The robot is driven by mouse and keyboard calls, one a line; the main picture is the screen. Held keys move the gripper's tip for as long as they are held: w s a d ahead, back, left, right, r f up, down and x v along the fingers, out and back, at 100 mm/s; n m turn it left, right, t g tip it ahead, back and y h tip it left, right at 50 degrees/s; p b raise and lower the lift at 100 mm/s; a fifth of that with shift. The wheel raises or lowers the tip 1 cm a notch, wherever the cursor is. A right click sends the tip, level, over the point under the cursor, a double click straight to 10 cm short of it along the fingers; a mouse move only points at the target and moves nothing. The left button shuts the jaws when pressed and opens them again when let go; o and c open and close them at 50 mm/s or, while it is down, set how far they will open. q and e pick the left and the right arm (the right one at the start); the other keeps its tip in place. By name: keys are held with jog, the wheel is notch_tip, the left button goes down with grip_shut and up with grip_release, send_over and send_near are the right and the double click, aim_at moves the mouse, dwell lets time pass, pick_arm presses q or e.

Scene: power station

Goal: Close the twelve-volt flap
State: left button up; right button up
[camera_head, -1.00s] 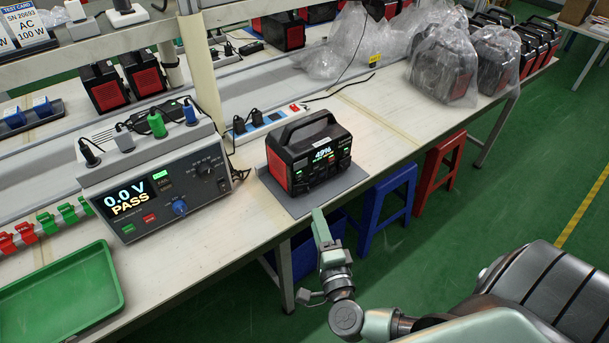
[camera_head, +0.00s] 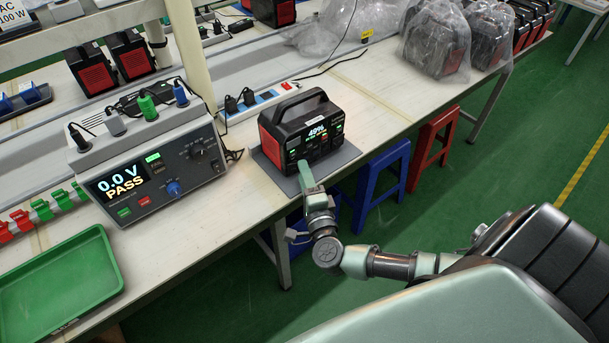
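The power station (camera_head: 301,131), black with red sides and a top handle, stands upright on a grey mat (camera_head: 345,156) near the table's front edge. Its lit display reads 49%. My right gripper (camera_head: 304,168) is at the lower left of its front face, with the fingertips at or very close to it. I cannot tell whether they touch. The fingers look close together, but their gap does not show. The twelve-volt flap cannot be made out; the gripper covers part of the front. My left gripper is not in view.
A tester (camera_head: 155,173) showing 0.0 V PASS stands left of the power station, with plugs on top. A green tray (camera_head: 62,285) lies at the front left. A power strip (camera_head: 262,103) lies behind. Blue (camera_head: 385,178) and red (camera_head: 437,138) stools stand by the table.

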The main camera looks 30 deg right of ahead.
grip_shut()
jog(key=shift+w+d+n+t+y, duration=0.15)
jog(key=shift+d+n+t+y, duration=0.2)
jog(key=shift+n+y, duration=0.45)
jog(key=shift+w+d+f+n+y+b, duration=0.1)
jog(key=shift+d+f+n+y+b, duration=0.15)
jog(key=shift+y+b, duration=0.4)
jog(key=n+y+b, duration=0.1)
jog(key=n+y, duration=0.1)
jog(key=y, duration=0.1)
jog(key=shift+w+d+b, duration=0.2)
jog(key=shift+w+b, duration=0.1)
jog(key=shift+b, duration=0.1)
jog(key=shift+w+r+n+y, duration=0.15)
jog(key=shift+n+y, duration=0.1)
jog(key=shift+y, duration=0.3)
grip_release()
